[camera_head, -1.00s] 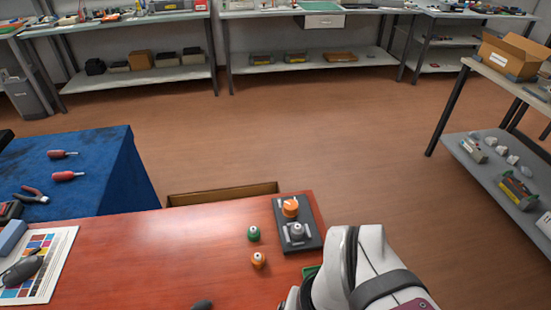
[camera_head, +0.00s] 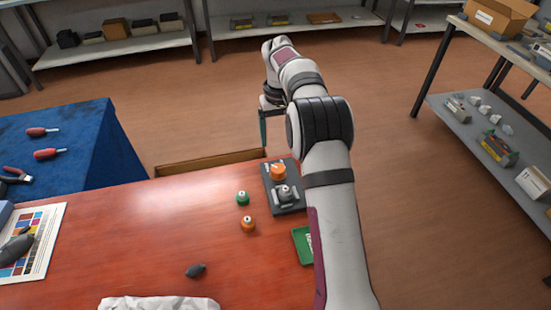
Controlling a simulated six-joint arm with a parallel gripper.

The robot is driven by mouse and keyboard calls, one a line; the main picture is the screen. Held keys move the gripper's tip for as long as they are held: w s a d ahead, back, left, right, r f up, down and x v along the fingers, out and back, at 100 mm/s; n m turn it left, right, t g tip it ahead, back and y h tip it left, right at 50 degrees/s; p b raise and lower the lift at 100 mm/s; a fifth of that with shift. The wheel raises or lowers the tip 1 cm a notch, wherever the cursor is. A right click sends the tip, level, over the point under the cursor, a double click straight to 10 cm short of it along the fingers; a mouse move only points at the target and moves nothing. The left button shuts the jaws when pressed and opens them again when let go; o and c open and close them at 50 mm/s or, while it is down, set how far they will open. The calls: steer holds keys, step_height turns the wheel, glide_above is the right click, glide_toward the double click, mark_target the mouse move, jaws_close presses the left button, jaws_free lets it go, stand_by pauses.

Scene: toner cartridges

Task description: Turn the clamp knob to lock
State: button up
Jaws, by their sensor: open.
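A dark fixture plate (camera_head: 291,208) lies at the far right corner of the red table. An orange knob-like part (camera_head: 278,171) stands at its far end, and a grey clamp-like part (camera_head: 285,192) sits nearer. I cannot tell from here whether the clamp is locked. My gripper (camera_head: 265,143) points down just beyond the orange part, near the table's far edge. It is open with nothing visible between its fingers. The arm partly hides the gripper.
A green-capped bottle (camera_head: 242,199) and an orange-capped bottle (camera_head: 248,225) stand left of the plate. A green tray (camera_head: 302,244) lies beside my arm. A dark grey object (camera_head: 196,270) lies nearer. The table's middle left is clear.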

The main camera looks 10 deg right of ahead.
mark_target(278, 168)
step_height(278, 168, down, 12)
steer(key=shift+f, duration=0.25)
jaws_close()
stand_by(0.3)
